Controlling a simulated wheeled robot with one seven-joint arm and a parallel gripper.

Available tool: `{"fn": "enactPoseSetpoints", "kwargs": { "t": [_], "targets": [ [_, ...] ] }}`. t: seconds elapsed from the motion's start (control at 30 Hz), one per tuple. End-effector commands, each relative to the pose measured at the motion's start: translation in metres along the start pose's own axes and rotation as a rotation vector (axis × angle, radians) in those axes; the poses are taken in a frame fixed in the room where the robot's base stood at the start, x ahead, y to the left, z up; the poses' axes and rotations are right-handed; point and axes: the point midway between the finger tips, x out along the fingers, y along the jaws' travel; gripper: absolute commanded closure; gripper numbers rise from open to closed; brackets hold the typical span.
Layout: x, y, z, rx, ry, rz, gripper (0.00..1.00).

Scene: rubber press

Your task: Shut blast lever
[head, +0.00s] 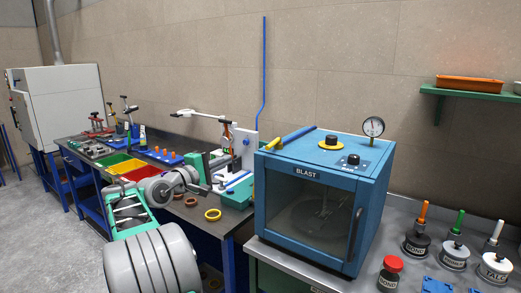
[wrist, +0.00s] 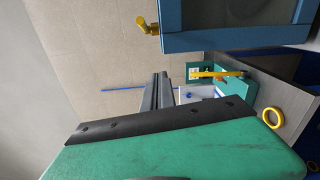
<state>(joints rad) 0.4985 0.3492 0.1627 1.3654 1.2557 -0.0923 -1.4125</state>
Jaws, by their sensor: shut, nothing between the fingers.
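The blue blast cabinet (head: 310,205), labelled BLAST, stands on the bench in the head view. A short yellow lever (head: 272,143) sits at its top left edge, beside a blue bar. In the wrist view a yellow valve-like handle (wrist: 148,26) sticks out from the cabinet's edge (wrist: 235,42); it appears to be this same lever. My gripper (head: 210,189) is left of the cabinet, apart from the lever. In the wrist view its dark fingers (wrist: 162,78) are together and empty, short of the cabinet. The lever's exact angle is hard to tell.
A green-based device with a yellow bar (wrist: 215,73) lies beyond my fingers. Weight-like jars (head: 453,256) stand right of the cabinet. A gauge (head: 373,127) rises from its top.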

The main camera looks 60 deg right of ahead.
Motion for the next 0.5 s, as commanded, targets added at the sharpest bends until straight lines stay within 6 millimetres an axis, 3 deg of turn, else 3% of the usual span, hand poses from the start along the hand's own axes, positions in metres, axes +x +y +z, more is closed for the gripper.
{"fn": "enactPoseSetpoints", "kwargs": {
  "t": [0.1, 0.37, 0.5],
  "targets": [
    [0.011, 0.007, 0.013, -0.06, -0.065, 0.046, 1.0],
    [0.011, 0.008, 0.013, -0.061, -0.064, 0.045, 1.0],
    [0.019, 0.009, 0.013, -0.061, -0.064, 0.044, 1.0]
  ]
}}
